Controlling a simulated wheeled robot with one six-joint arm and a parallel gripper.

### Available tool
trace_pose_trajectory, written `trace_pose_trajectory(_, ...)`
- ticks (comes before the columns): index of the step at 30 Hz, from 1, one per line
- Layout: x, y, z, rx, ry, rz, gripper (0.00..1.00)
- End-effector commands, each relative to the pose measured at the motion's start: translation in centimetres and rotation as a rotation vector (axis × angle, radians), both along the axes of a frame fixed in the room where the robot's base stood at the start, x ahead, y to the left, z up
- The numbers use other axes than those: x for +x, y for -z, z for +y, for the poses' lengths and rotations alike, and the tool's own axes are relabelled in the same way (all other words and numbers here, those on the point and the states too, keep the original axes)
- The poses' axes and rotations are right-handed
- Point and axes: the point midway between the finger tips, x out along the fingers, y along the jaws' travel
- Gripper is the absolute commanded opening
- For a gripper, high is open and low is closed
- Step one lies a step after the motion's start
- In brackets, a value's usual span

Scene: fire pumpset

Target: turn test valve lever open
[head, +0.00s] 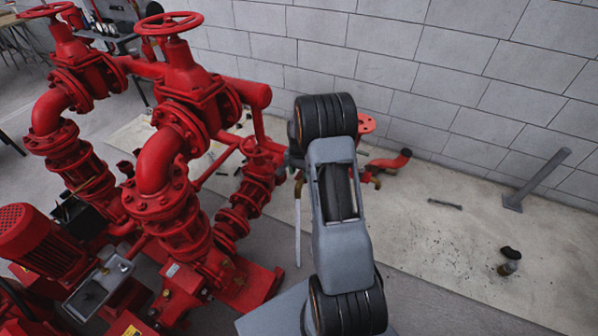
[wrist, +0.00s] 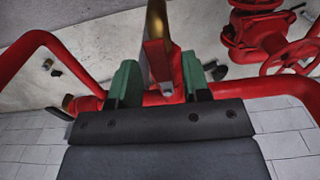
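In the wrist view, the test valve lever (wrist: 157,62) is a flat red bar with a pale edge, with a curved brass-coloured part (wrist: 156,18) above it. My gripper (wrist: 158,80) has two green fingertips, one on each side of the lever. The fingers stand apart, and a gap shows beside the lever on the right; contact on the left is unclear. In the head view, my arm hides the gripper and most of the valve. A small brass part (head: 373,178) shows just right of my arm.
Red pumps with handwheels (head: 168,24) and thick pipes stand close on the left. A red flange (head: 366,123) and a red pipe elbow (head: 400,160) are right of my arm. A grey post (head: 540,178) leans by the block wall.

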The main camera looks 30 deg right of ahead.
Motion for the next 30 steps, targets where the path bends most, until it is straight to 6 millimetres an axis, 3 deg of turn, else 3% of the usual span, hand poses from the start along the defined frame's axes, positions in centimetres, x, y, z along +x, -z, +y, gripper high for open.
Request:
trace_pose_trajectory(11,0.1,-0.8,0.1,-0.001,-0.003,-0.001,0.46)
trace_pose_trajectory(24,0.1,-9.1,0.0,-0.002,-0.003,-0.004,0.46)
trace_pose_trajectory(30,0.0,-12.1,0.0,-0.001,-0.002,-0.002,0.46)
